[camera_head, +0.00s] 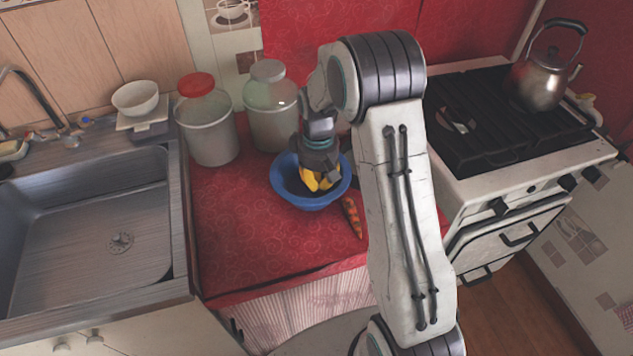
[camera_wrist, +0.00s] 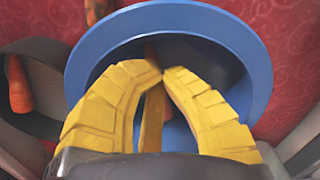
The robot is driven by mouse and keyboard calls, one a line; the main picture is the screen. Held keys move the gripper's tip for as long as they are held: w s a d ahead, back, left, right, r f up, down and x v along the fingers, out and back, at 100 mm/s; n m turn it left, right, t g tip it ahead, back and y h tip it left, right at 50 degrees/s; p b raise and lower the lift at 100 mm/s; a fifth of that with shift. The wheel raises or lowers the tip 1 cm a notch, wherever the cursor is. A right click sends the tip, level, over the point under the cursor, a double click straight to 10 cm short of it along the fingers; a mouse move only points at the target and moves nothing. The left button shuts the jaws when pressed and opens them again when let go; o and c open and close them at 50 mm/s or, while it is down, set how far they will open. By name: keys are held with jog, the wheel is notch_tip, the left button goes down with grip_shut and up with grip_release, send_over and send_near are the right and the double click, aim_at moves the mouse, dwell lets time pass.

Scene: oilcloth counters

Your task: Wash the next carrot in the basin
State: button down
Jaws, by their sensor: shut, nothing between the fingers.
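A round blue basin (camera_head: 288,188) stands on the red oilcloth counter; its rim also shows in the wrist view (camera_wrist: 255,70). My gripper (camera_head: 318,184) points down into the basin, its yellow fingers inside the rim. In the wrist view its fingertips (camera_wrist: 163,75) meet, and it is shut and empty. A narrow orange strip (camera_wrist: 150,52) shows behind the fingertips in the basin, mostly hidden; I cannot tell its shape. An orange carrot (camera_head: 352,216) lies on the counter to the right of the basin. In the wrist view, orange carrot-like pieces show at the left (camera_wrist: 18,85) and top left (camera_wrist: 95,10).
A metal sink (camera_head: 90,230) is at the left. Two jars, one red-lidded (camera_head: 208,130) and one grey-lidded (camera_head: 271,110), stand behind the basin. A stove (camera_head: 480,120) with a kettle (camera_head: 543,78) is at the right. The counter's front left is clear.

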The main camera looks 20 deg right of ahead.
notch_tip(320, 180, up, 13)
jog(key=p, duration=0.9)
jog(key=shift+f, duration=0.2)
dwell(0.6)
jog(key=shift+r, duration=0.1)
dwell(1.9)
notch_tip(320, 180, up, 4)
jog(key=p, duration=0.3)
dwell(1.0)
